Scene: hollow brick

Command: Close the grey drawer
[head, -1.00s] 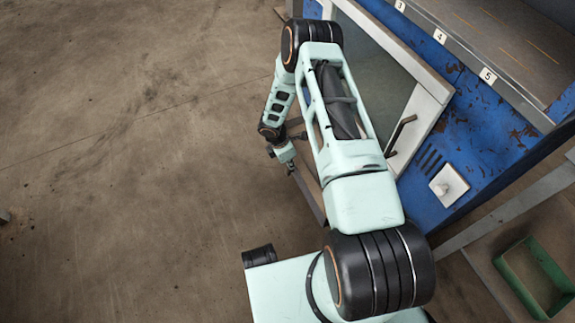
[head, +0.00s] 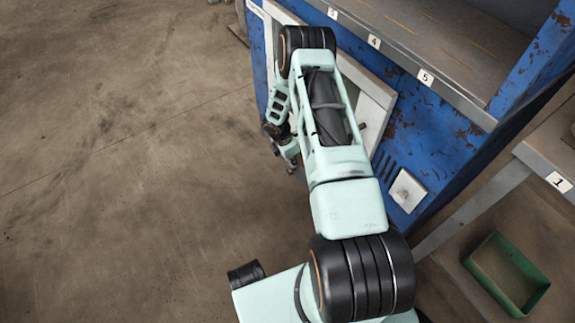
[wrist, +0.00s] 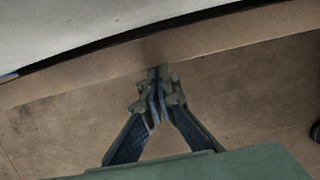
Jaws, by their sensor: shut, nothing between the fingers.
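A grey-framed front (head: 375,105) is set in the blue cabinet, with a dark handle near its lower end; my arm covers much of it. I cannot tell in the head view how far the grey drawer stands out. In the wrist view a brownish edge (wrist: 75,82) runs slantwise under a pale grey surface (wrist: 60,25); it may be the drawer's rim. My gripper (wrist: 157,75) is shut and empty, its tips at this edge; I cannot tell whether they touch. In the head view my gripper (head: 291,162) is low beside the cabinet, left of my arm.
The blue cabinet (head: 440,145) has a numbered grey shelf (head: 440,50) above. A white switch plate (head: 406,190) is on its face. To the right stands a grey-framed bench with a green tray (head: 505,275). The concrete floor (head: 120,170) at left is open.

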